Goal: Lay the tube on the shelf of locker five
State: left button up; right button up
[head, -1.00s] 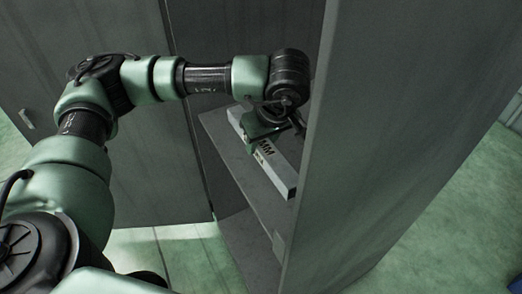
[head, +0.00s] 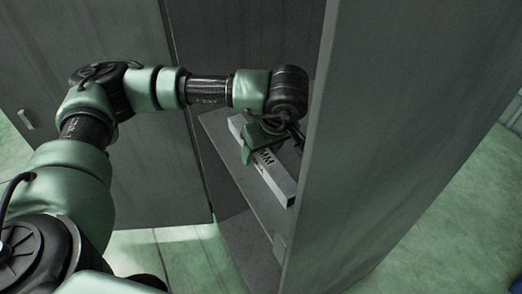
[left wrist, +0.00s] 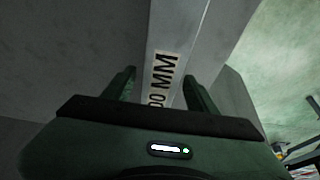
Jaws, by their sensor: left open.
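The tube is a long grey square bar (head: 279,182) with black "MM" lettering. In the head view it lies on the shelf (head: 228,151) inside the open locker. The tube also shows in the left wrist view (left wrist: 178,30), running away between the fingers. My left gripper (head: 254,151) is at the tube; in the left wrist view its two fingers (left wrist: 160,90) stand apart, one on each side of the tube, with a gap visible beside it. The gripper's wrist partly hides the tube's far part. My right gripper is not in view.
A tall grey locker wall or door (head: 390,120) stands close to the right of my left wrist. An open grey door (head: 95,120) with a small handle stands behind my arm on the left. Green floor shows at the right and lower left.

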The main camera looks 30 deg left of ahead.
pick_arm(q)
jog(key=shift+r, duration=0.1)
jog(key=p+v, duration=0.2)
jog(key=v, duration=1)
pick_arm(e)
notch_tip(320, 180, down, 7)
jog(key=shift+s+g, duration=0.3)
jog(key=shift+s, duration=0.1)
pick_arm(q)
jog(key=shift+a, duration=0.1)
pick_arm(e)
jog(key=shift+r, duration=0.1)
